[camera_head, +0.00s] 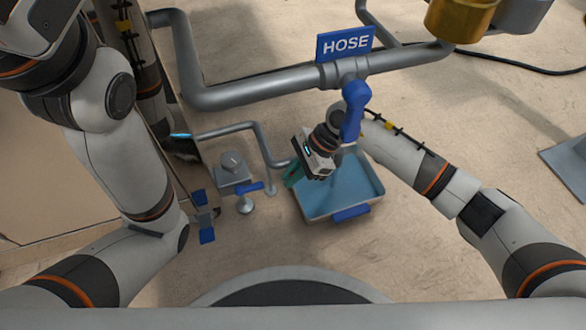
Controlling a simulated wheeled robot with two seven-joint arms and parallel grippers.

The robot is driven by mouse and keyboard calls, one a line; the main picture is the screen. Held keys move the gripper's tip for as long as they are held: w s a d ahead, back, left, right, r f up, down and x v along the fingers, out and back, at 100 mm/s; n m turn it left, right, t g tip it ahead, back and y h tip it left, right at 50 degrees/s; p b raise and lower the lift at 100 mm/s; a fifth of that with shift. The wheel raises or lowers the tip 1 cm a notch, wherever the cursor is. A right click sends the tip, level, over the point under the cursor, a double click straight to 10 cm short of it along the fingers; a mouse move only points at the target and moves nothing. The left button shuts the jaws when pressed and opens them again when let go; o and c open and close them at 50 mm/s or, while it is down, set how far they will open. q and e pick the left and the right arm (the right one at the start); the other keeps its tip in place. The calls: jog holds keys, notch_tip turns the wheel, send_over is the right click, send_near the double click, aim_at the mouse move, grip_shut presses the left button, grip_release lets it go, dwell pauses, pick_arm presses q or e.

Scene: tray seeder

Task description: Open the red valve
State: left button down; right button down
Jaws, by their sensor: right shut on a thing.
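No red valve shows in the head view. My right gripper (298,168) is over the left part of a blue tray (378,190). A blue handle (250,188) sits on a small grey fitting below the thin pipe, left of the tray.
A thick grey pipe (270,82) with a blue HOSE sign (345,44) and a blue fitting (354,108) runs above the tray. A thin pipe (225,129) is at the left. A brass container (460,18) is at top right. Floor at right is mostly clear.

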dwell(0.4)
jog(key=c, duration=1.4)
grip_release()
jog(key=shift+c, duration=0.2)
